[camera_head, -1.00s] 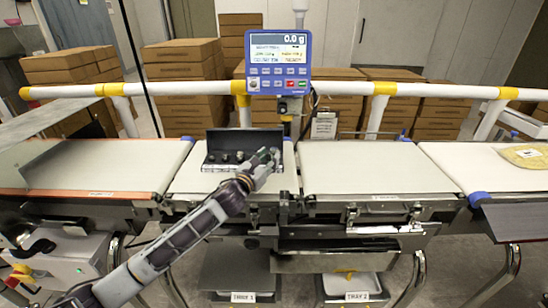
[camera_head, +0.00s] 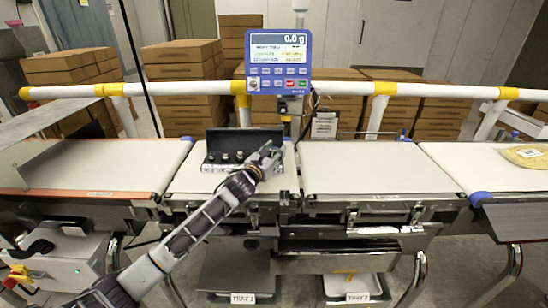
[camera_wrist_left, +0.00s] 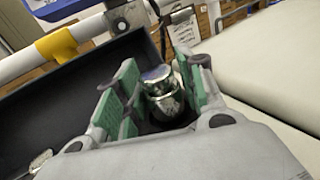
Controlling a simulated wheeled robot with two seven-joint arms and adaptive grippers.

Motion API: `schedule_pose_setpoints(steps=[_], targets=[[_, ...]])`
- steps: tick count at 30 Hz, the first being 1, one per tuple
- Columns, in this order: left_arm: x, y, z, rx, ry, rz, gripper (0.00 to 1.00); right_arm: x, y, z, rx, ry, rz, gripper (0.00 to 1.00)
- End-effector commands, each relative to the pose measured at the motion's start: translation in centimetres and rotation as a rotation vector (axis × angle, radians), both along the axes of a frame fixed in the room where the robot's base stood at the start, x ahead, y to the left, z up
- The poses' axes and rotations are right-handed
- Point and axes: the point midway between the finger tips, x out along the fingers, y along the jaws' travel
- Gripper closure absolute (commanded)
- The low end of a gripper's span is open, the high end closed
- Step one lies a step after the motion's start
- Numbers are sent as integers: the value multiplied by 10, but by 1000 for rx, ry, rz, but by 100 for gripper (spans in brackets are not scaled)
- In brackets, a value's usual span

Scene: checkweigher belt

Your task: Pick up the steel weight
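The steel weight (camera_wrist_left: 166,103) is a shiny cylinder with a knob on top, standing upright in the wrist view. My left gripper (camera_head: 270,153) is at the right end of the black weight case (camera_head: 214,164). In the wrist view its green-padded fingers (camera_wrist_left: 158,92) stand on either side of the weight; they look open, with a narrow gap at the left pad. The weight's foot is hidden by the gripper. In the head view the gripper covers this weight. Several smaller weights (camera_head: 239,155) sit in the case to the left. My right gripper is not in view.
The case stands on a white belt section (camera_head: 200,182) below the scale display (camera_head: 278,60), which reads 0.0 g. The belt to the right (camera_head: 365,170) is bare. A white and yellow rail (camera_head: 340,88) runs behind. A yellow packet (camera_head: 525,157) lies at far right.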

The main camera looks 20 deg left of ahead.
Motion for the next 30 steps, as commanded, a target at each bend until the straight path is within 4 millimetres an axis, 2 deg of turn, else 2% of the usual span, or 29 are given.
schedule_pose_setpoints(steps=[8, 17, 30], targets=[[0, 0, 0, 0, 0, 0, 61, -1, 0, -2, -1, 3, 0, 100], [0, 0, 0, 0, 0, 0, 100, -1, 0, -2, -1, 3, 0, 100], [0, 0, 4, 0, -4, 0, 100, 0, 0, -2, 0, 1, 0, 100]])
